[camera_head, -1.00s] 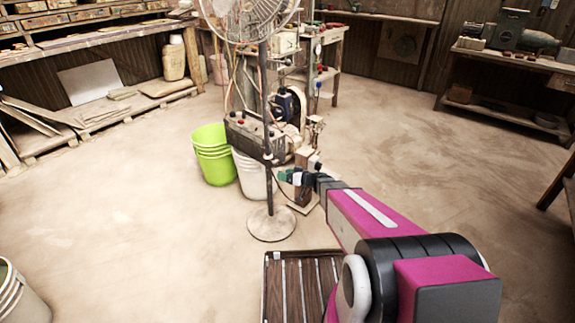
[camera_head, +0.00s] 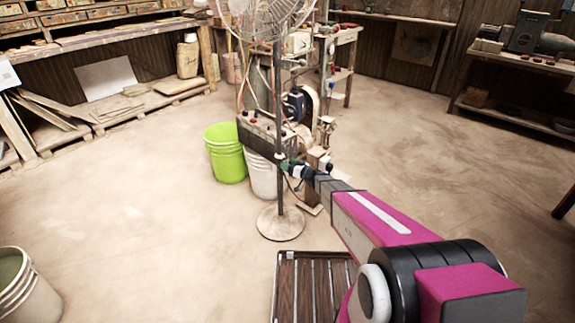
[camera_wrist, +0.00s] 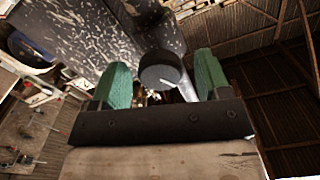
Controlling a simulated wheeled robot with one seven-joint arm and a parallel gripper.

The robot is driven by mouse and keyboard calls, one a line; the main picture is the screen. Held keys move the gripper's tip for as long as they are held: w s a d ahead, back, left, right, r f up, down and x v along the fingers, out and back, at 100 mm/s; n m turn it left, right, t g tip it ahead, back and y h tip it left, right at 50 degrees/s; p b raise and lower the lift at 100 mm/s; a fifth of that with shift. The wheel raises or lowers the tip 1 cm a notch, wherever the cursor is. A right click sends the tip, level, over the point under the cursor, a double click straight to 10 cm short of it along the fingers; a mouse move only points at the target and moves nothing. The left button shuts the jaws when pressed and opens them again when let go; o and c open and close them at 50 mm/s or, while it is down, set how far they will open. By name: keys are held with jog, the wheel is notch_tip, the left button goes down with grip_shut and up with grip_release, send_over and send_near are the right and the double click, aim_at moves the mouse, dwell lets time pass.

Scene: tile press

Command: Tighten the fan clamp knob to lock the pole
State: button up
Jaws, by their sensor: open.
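The fan (camera_head: 262,18) stands on a thin dark pole (camera_head: 279,185) with a round base (camera_head: 281,222) on the floor. In the wrist view, the dark round clamp knob (camera_wrist: 160,72) shows end-on beside the dark pole (camera_wrist: 150,22). My gripper (camera_wrist: 155,82) is open, with one green finger on each side of the knob and visible gaps between. The knob is too small to make out clearly there.
A green bucket (camera_head: 226,165) and a white bucket (camera_head: 263,180) stand just behind the pole. A machine with a dark box (camera_head: 262,133) and hoses is close behind. A slatted wooden platform (camera_head: 313,262) lies in front of the fan base. Open floor lies left and right.

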jog(key=shift+w+a, duration=0.4)
jog(key=shift+a, duration=0.15)
jog(key=c, duration=0.9)
jog(key=shift+c, duration=0.2)
